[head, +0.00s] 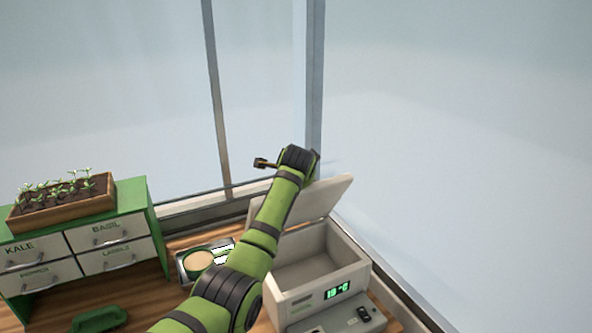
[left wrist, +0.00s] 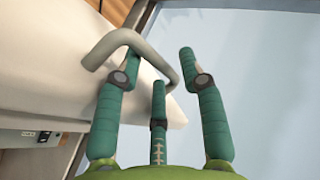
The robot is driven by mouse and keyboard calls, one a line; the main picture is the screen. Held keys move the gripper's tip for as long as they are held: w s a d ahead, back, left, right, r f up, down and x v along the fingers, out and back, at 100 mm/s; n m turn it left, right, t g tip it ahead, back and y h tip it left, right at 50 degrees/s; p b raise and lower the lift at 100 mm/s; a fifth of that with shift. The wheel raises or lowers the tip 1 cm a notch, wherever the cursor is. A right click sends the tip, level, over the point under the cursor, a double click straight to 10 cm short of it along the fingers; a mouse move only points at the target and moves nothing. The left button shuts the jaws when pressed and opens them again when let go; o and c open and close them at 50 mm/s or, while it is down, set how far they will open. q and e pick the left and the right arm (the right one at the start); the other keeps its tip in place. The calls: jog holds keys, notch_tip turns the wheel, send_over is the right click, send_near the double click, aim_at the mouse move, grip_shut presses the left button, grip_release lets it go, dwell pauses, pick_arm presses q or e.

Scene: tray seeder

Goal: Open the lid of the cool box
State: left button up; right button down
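The cool box (head: 328,285) is a pale grey box with a green digital readout on its front. Its lid (head: 330,197) stands raised and tilted back, and the inside shows empty in the head view. In the left wrist view the lid (left wrist: 55,85) is a pale slab with a bent grey handle (left wrist: 103,47). My left gripper (left wrist: 160,60) has its teal fingers spread at the handle. The handle crosses by the left and middle fingers; whether they touch it I cannot tell. My right gripper is not in view.
A green drawer cabinet (head: 151,222) with a seedling tray (head: 62,215) on top stands at the left. A small device with a round beige top (head: 200,260) sits beside the box, partly behind my arm. A green handled object (head: 98,319) lies in front. Windows stand behind.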

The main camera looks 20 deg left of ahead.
pick_arm(q)
jog(key=shift+t, duration=0.3)
jog(key=s+r, duration=0.2)
jog(key=r, duration=0.1)
jog(key=s+r, duration=0.1)
jog(key=r, duration=0.1)
jog(key=shift+s+a, duration=0.2)
jog(key=shift+s, duration=0.15)
jog(key=shift+f, duration=0.1)
jog(key=shift+w+d+f, duration=0.1)
jog(key=shift+w+f, duration=0.35)
jog(key=shift+w, duration=0.15)
jog(key=shift+w+f, duration=0.1)
jog(key=shift+w, duration=0.05)
jog(key=shift+s+r, duration=0.3)
jog(key=shift+s, duration=0.15)
jog(key=v, duration=1.1)
jog(key=shift+d+r, duration=0.15)
jog(key=shift+d, duration=0.1)
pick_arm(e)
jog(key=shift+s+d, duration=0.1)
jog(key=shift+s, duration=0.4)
